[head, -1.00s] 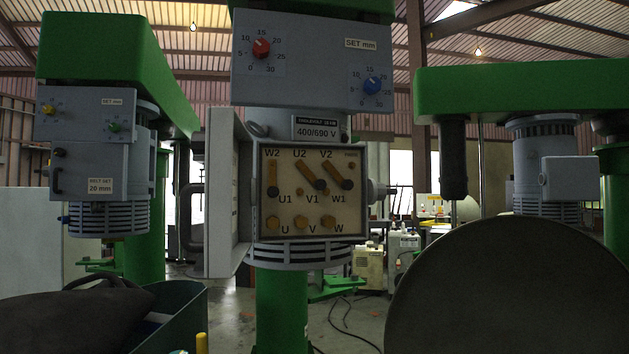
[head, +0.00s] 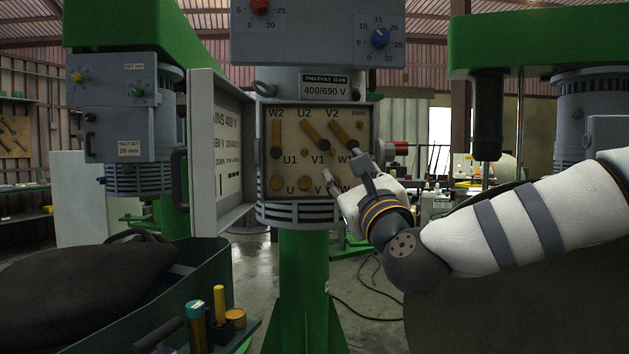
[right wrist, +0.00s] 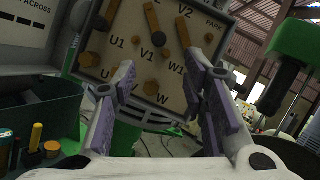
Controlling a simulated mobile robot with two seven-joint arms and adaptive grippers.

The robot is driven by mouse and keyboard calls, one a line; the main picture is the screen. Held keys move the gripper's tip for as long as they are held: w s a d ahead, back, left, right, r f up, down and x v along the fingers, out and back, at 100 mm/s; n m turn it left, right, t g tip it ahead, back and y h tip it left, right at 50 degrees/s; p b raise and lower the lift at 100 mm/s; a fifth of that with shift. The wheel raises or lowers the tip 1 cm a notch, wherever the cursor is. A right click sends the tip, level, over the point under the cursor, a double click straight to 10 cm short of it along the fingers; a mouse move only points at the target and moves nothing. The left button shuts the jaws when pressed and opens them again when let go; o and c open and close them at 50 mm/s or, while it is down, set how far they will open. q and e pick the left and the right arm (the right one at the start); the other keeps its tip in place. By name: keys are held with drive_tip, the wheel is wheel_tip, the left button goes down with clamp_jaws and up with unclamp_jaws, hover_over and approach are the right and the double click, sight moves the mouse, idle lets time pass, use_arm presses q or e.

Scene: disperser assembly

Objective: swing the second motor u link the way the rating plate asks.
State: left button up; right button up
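The terminal board (head: 290,170) hangs in an open box on the motor. It carries three brass links with dark knobs. The first link (head: 276,133) stands upright under W2. The second link (head: 314,133) slants from U2 down to the right. The third link (head: 341,132) slants the same way from V2. The rating plate (head: 324,86) above reads 400/690 V. My right gripper (head: 348,168) is open and empty before the board's lower right, partly covering W1 and W. In the right wrist view, its spread fingers (right wrist: 160,85) frame the lower board. My left gripper is out of view.
The box door (head: 221,150) is open to the left; its inside print mentions mains 400 V. A bin with a dark bag (head: 85,285) and small tools (head: 219,302) stands at lower left. A dark round shape (head: 500,310) fills the lower right.

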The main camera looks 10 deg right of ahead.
sight(326, 147)
drive_tip(key=x, duration=1.2)
drive_tip(key=shift+a+r, duration=0.1)
clamp_jaws()
